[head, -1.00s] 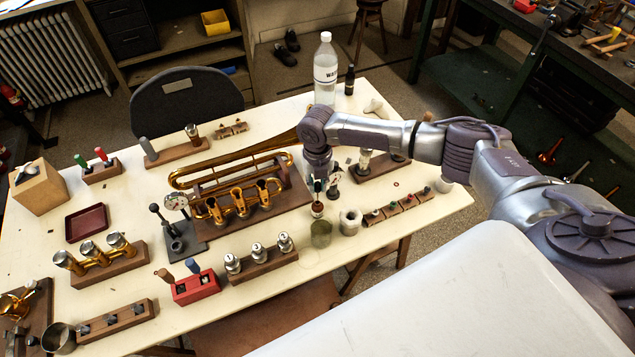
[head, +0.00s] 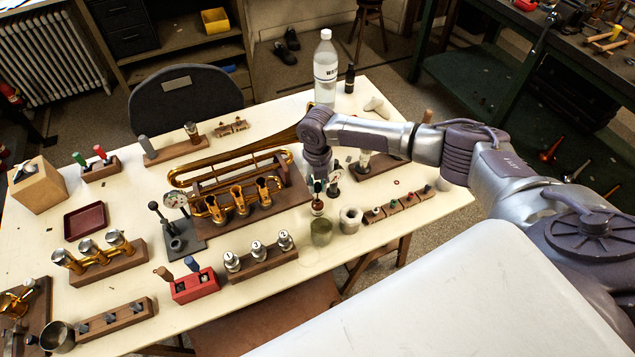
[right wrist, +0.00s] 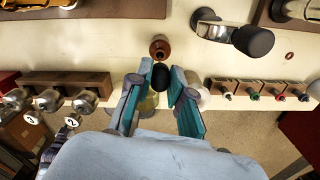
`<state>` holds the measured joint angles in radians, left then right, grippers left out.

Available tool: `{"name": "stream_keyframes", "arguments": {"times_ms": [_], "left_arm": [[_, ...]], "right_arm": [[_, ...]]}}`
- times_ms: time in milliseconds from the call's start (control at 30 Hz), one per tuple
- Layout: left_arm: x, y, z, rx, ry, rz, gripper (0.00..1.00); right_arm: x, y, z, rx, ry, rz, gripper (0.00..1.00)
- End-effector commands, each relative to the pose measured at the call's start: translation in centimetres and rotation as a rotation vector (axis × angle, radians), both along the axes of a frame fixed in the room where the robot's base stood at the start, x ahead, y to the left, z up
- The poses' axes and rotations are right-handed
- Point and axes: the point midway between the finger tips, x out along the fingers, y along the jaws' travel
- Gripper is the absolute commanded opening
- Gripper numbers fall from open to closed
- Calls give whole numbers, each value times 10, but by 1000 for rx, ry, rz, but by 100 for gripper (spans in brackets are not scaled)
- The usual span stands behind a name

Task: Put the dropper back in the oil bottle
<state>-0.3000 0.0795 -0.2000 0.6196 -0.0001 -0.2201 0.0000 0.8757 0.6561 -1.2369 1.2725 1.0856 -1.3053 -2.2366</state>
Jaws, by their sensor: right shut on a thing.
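My right gripper (right wrist: 158,82) is shut on the dropper (right wrist: 160,76), whose black bulb shows between the teal fingers. The dropper's lower part is hidden in the right wrist view. The small brown oil bottle (right wrist: 160,48) stands upright on the table, just beyond the bulb in that view, with its open mouth showing. In the head view my right gripper (head: 318,184) is just above the oil bottle (head: 317,207). I cannot tell whether the dropper tip is inside the neck. My left gripper is in neither view.
A glass jar (head: 321,232) and a pale cylinder (head: 350,220) stand close by the bottle. A brass horn on a wooden block (head: 292,194) lies left of it. A rack of small coloured parts (head: 397,207) is at right. A water bottle (head: 325,70) stands behind my arm.

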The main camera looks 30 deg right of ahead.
Motion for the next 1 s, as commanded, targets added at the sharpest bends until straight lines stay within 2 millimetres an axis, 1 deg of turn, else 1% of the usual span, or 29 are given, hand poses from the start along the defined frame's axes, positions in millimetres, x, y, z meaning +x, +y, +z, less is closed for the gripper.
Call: {"name": "stream_keyframes", "arguments": {"times_ms": [1000], "left_arm": [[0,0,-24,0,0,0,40]], "right_arm": [[0,0,-32,0,0,0,5]]}}
